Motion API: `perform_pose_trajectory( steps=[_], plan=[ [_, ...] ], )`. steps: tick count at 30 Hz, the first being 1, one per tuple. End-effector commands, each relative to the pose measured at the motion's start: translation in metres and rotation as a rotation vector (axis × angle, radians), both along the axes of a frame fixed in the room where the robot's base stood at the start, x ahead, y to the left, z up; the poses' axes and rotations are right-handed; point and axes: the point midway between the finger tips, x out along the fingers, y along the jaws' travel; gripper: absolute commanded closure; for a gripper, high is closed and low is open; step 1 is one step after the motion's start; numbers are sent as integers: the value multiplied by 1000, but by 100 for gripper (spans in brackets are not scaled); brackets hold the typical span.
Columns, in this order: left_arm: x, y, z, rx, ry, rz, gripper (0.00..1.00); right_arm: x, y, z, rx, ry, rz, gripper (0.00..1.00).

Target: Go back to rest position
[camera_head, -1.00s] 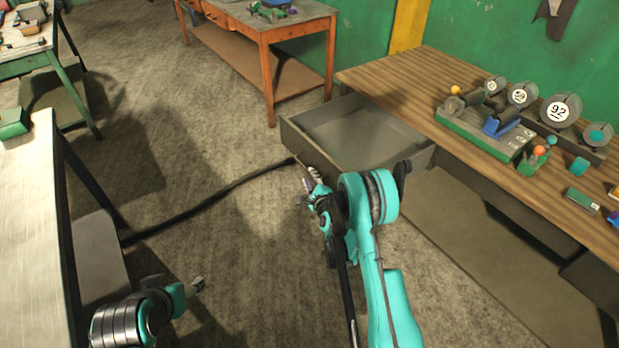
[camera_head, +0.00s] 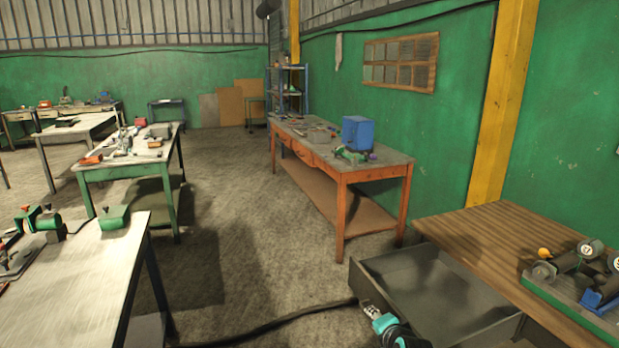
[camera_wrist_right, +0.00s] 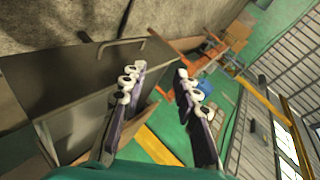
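My right gripper (camera_head: 371,310) shows at the bottom of the head view, beside the front of an open drawer (camera_head: 362,290). In the right wrist view its two fingers (camera_wrist_right: 158,100) stand wide apart with nothing between them. The same drawer (camera_wrist_right: 70,82) lies behind the left finger there, with its handle toward the top. From the head, the drawer's visible inside looks empty. My left gripper is outside the head view.
The wooden workbench (camera_head: 470,225) with a green tool tray (camera_head: 575,300) stands at the right. An orange table (camera_head: 342,195) with a blue box (camera_head: 357,133) stands behind. A metal-topped table (camera_head: 90,270) is at the left. The floor between is clear except for a dark cable (camera_head: 270,328).

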Motion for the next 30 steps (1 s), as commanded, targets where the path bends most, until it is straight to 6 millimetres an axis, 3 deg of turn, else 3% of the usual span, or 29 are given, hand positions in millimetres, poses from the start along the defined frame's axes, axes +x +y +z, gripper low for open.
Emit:
perform_pose_trajectory(
  steps=[3,9,18,24,30],
  plan=[
    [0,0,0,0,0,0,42,-47,4,19,-159,51,103,69],
    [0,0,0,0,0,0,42,-129,7,34,-424,139,297,69],
    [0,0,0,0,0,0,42,-248,2,21,-761,260,592,69],
    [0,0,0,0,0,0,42,-286,-2,10,-868,300,700,69],
    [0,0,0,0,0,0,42,-291,-3,8,-886,308,720,69]
  ],
)
